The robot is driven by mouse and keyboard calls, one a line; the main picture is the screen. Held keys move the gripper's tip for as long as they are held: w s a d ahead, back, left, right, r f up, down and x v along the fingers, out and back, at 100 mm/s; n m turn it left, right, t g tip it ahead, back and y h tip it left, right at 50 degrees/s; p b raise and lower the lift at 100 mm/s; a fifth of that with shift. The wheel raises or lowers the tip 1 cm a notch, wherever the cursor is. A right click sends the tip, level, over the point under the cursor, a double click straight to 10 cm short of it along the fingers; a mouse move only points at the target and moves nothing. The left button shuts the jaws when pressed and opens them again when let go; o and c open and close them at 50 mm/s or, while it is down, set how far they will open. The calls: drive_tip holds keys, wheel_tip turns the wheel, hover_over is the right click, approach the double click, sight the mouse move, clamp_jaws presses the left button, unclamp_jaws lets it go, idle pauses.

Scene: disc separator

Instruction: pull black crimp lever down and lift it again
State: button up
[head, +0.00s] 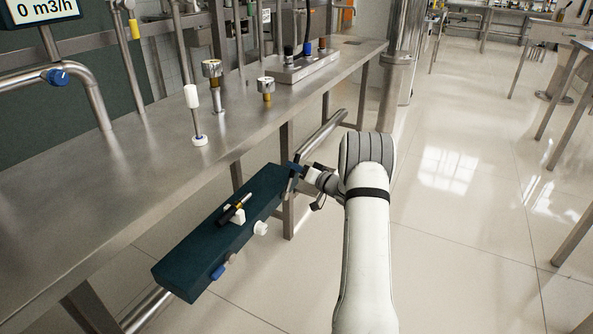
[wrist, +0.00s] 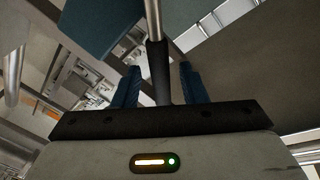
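A black lever grip (wrist: 158,75) on a bright metal rod shows in the wrist view. It stands between the two blue fingers of my gripper (wrist: 159,67), with narrow gaps visible on both sides, so the gripper looks open around it. In the head view my gripper (head: 294,169) is at the far right end of a long dark teal box (head: 205,250). The lever between the fingers cannot be made out clearly there, as the gripper and wrist cover that spot.
A black handle with a yellow band (head: 234,209) lies on top of the box, by a white block. White and blue knobs (head: 218,272) stick out of its front side. A steel bench (head: 110,180) with gauges runs behind. The floor to the right is open.

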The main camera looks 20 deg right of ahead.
drive_tip(key=shift+w+a, duration=0.3)
drive_tip(key=shift+w, duration=0.3)
clamp_jaws()
